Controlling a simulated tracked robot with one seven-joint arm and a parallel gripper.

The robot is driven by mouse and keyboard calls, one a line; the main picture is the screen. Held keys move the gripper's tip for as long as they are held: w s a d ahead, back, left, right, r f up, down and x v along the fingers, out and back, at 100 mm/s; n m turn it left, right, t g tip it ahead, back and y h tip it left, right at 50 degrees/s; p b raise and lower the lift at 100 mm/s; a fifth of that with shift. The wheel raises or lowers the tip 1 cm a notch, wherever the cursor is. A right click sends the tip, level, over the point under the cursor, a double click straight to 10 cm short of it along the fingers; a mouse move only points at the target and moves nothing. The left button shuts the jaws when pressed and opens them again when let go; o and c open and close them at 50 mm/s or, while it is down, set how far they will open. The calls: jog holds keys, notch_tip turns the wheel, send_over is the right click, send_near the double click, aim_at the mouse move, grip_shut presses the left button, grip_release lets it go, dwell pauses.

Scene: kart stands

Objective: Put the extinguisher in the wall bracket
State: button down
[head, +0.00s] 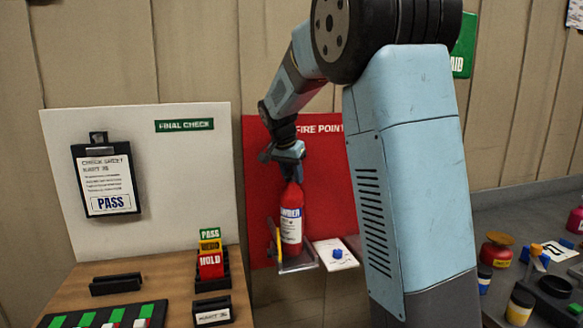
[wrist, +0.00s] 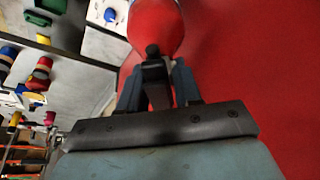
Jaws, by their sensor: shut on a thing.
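The red extinguisher (head: 291,215) with a white label stands upright in front of the red fire point board (head: 258,150) in the head view. Its base is at the grey wall bracket (head: 298,263); whether it rests fully in it I cannot tell. My gripper (head: 286,158) is above the extinguisher, shut on its top. In the wrist view my gripper (wrist: 158,90) is closed around the black neck, with the red extinguisher body (wrist: 156,25) beyond the fingers. The bracket's inside is hidden by the extinguisher.
A white card with a blue knob (head: 336,254) is right of the bracket. A wooden desk (head: 150,285) with a card holder (head: 211,270) is to the left. A dark bench with jars (head: 520,305) is at right. A clipboard (head: 106,180) hangs on the white board.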

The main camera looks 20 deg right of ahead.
notch_tip(320, 180, down, 2)
jog(key=shift+f, duration=0.1)
jog(key=c, duration=0.8)
grip_release()
